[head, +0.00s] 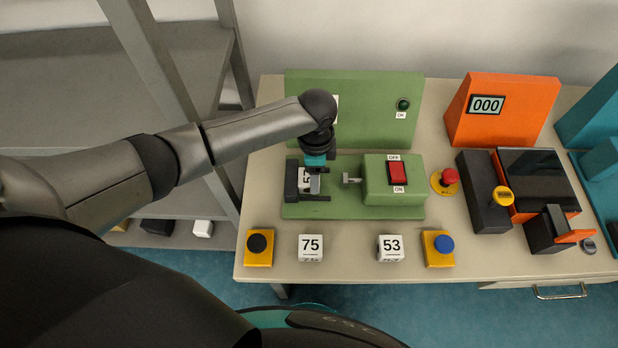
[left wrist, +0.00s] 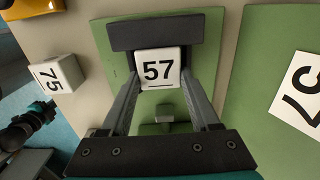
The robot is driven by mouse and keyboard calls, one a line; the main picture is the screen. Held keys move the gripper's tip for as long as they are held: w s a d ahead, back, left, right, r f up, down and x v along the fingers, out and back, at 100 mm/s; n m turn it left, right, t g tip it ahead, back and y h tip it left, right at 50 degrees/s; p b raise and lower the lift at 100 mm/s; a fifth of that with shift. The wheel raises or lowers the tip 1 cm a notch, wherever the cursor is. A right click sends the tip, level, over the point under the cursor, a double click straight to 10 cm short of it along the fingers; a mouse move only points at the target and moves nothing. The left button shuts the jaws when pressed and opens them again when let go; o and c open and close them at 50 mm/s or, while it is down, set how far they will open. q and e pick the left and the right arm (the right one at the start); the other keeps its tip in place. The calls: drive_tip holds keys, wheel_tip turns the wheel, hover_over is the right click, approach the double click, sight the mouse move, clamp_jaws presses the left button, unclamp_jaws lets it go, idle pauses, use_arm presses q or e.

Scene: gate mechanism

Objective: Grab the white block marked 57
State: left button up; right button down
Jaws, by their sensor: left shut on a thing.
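The white block marked 57 (left wrist: 158,70) is between the fingers of my left gripper (left wrist: 160,80) in the left wrist view. My left gripper is shut on it from both sides. In the head view the block (head: 304,178) is partly hidden by my left gripper (head: 314,184), which points down over it. The block is at the left end of the green gate fixture (head: 335,208), against a dark upright stop (head: 291,180). I do not see my right gripper.
White blocks 75 (head: 310,248) and 53 (head: 390,248) stand at the table's front, between a black button (head: 258,243) and a blue button (head: 443,243). A green box with a red switch (head: 397,173) is right of my gripper. A green panel (head: 370,110) stands behind.

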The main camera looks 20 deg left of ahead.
use_arm(q)
clamp_jaws()
idle(0.3)
